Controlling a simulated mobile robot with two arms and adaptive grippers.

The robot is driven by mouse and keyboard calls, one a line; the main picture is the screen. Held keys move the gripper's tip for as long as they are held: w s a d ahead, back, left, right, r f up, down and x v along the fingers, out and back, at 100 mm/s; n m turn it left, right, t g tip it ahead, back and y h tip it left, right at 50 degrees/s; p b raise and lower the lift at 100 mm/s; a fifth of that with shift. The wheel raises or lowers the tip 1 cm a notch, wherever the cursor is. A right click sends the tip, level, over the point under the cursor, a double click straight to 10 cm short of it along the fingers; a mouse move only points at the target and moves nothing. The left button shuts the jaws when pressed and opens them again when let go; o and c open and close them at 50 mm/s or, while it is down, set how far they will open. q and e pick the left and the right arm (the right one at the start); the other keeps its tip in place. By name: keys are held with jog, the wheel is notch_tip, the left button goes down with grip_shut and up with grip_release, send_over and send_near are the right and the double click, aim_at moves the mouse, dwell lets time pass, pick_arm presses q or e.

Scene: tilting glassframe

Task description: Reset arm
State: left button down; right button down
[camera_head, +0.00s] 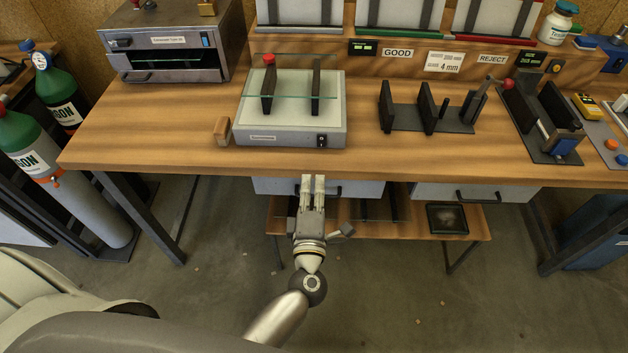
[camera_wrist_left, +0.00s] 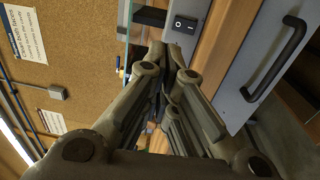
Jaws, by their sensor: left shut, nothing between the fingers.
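My left gripper (camera_head: 313,183) is shut and empty in the head view. It points away from me, in front of the workbench's front edge and close to the drawer fronts. In the left wrist view its fingers (camera_wrist_left: 165,75) fill the middle and come together at the far end. My right gripper shows in neither view.
The wooden workbench (camera_head: 180,135) spans the view. On it stand a light box (camera_head: 335,130) bearing a glass pane (camera_head: 300,90), a metal oven (camera_head: 170,75) and black fixtures (camera_head: 430,118). A drawer handle (camera_wrist_left: 277,62) is near the gripper. Gas cylinders (camera_head: 60,100) stand at left.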

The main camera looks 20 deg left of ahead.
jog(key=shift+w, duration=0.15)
pick_arm(q)
jog(key=s+d+f+m+g+h, duration=0.15)
jog(key=s+f+m, duration=0.3)
jog(key=f, duration=0.55)
jog(key=s+d+f+m+g+h, duration=0.1)
jog(key=s+f+m+g+h, duration=0.2)
jog(key=f+m, duration=0.55)
jog(key=s+d+f+m+g+h, duration=0.1)
jog(key=s+f+m+g+h, duration=0.25)
jog(key=f, duration=0.95)
jog(key=s+a+f+m+g+y, duration=0.1)
jog(key=s+a+f+m+g, duration=0.1)
jog(key=s, duration=0.8)
jog(key=s+a+f+m+g+y, duration=0.1)
jog(key=s+a+f+g, duration=0.3)
jog(key=s+f, duration=0.5)
jog(key=s+a+f+m+g, duration=0.3)
jog(key=s+a+f+m, duration=0.1)
jog(key=s, duration=0.7)
notch_tip(320, 180, down, 2)
jog(key=shift+s+a+f+y, duration=0.15)
jog(key=shift+s+a+y, duration=0.2)
jog(key=shift+a, duration=0.55)
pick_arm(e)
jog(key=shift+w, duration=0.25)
